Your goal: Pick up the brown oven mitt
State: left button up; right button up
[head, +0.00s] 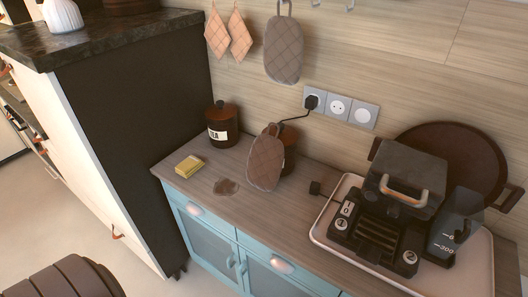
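A brown quilted oven mitt (265,163) with a hanging loop at its top stands nearly upright on the wooden counter (221,165). It is in front of a dark brown canister (290,147), which it partly hides; I cannot tell whether they touch. A second, greyer-brown quilted mitt (284,50) hangs on the wall above. Neither of my grippers is in the head view.
A labelled canister (222,124), a yellow sponge-like block (189,166) and a flat brown patch (226,187) are left of the mitt. A tray (325,220) with a black appliance (383,215) is right. Blue cabinets (210,240) are below; a tall dark-sided unit (140,130) stands left.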

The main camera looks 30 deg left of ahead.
aim_at(266, 157)
jog(key=u, duration=3.15)
jog(key=i, duration=1.05)
jog(key=z, duration=2.9)
